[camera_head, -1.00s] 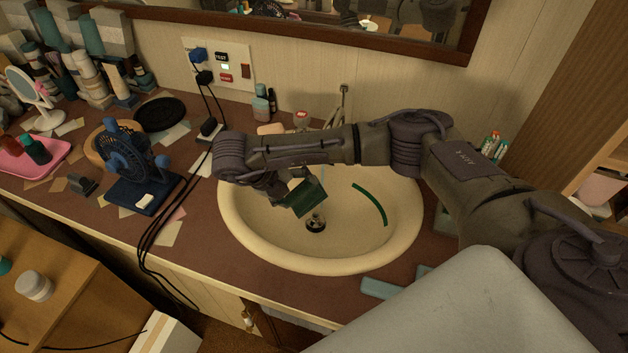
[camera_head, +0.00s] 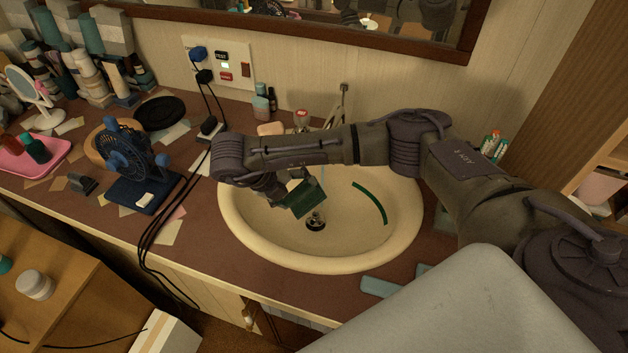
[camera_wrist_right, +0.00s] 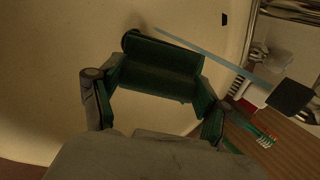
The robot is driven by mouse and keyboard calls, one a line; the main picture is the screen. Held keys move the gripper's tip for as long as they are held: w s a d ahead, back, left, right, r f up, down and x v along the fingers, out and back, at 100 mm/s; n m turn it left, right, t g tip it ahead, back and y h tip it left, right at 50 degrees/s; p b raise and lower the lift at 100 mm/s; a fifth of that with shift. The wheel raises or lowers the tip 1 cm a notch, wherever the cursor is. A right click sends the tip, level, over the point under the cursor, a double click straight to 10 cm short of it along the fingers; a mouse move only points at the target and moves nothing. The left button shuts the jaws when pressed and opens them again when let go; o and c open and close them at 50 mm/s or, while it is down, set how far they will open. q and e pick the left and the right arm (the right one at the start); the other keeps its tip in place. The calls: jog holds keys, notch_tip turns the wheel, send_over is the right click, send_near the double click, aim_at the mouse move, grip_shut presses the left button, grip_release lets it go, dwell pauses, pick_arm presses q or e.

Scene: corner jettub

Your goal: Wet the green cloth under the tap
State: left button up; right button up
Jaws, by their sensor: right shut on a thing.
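The green cloth (camera_head: 303,198) is a dark green piece in my right gripper (camera_head: 284,196), held above the washbasin (camera_head: 400,225), just above and left of the drain. The right wrist view shows the cloth (camera_wrist_right: 160,65) as a folded roll between the two fingers of my right gripper (camera_wrist_right: 155,88), which is shut on it. A thin pale-blue stream (camera_wrist_right: 215,55) runs from a dark square spout (camera_wrist_right: 291,97) and passes close to the cloth; whether it touches the cloth I cannot tell. In the head view my right arm hides most of the tap. My left gripper is out of view.
A dark green curved strip (camera_head: 370,203) lies along the basin's inner right side. A blue fan (camera_head: 135,160) with black cords (camera_head: 185,205) stands left of the basin. Small bottles (camera_head: 262,100) stand behind. The basin's front is clear.

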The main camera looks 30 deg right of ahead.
jog(key=s+a+r+p, duration=0.3)
jog(key=a+r+p, duration=0.2)
jog(key=p, duration=0.1)
jog(key=shift+s, duration=0.3)
dwell(0.4)
dwell(0.5)
